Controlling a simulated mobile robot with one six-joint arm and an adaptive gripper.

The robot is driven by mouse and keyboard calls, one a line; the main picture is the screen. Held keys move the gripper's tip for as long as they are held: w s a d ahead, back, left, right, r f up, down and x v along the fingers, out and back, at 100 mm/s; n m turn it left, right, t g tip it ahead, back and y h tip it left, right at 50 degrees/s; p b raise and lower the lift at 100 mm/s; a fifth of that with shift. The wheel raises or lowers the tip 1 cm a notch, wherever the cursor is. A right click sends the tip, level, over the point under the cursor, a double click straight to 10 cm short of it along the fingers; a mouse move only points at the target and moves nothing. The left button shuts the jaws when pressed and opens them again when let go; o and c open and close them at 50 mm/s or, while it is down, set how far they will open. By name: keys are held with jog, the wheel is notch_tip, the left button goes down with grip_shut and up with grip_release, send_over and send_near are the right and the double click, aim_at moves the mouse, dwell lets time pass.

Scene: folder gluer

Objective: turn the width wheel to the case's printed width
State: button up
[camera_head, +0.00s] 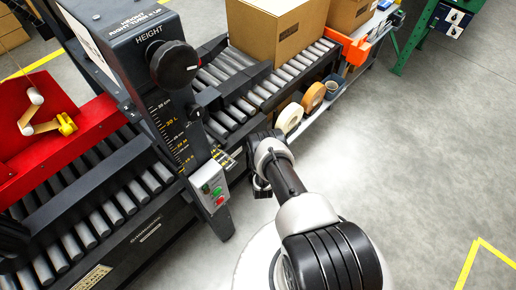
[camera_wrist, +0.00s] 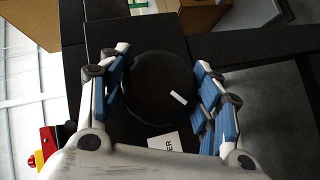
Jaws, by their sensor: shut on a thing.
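In the wrist view, a black round wheel (camera_wrist: 150,88) with a short white mark lies between the blue pads of my gripper (camera_wrist: 163,80), which is shut on it. The white mark points toward the lower right of the picture. A small white label (camera_wrist: 175,146) sits below the wheel; only the letters "ER" show. In the head view my arm reaches to the machine's right side, and the held wheel is hidden there. A cardboard case (camera_head: 262,32) stands on the rollers at the top. No width print is readable on it.
A black column carries the HEIGHT knob (camera_head: 174,64) and a scale. Below are a control box (camera_head: 210,185) with green and red buttons and a roller conveyor (camera_head: 100,215). Tape rolls (camera_head: 312,97) sit on a shelf.

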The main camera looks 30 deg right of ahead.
jog(key=shift+n+t+h, duration=0.4)
jog(key=shift+n+t, duration=0.2)
dwell(0.3)
jog(key=o, duration=1.1)
jog(key=shift+s, duration=0.1)
jog(key=v, duration=1.1)
jog(key=shift+s+a, duration=0.25)
jog(key=shift+s, duration=0.1)
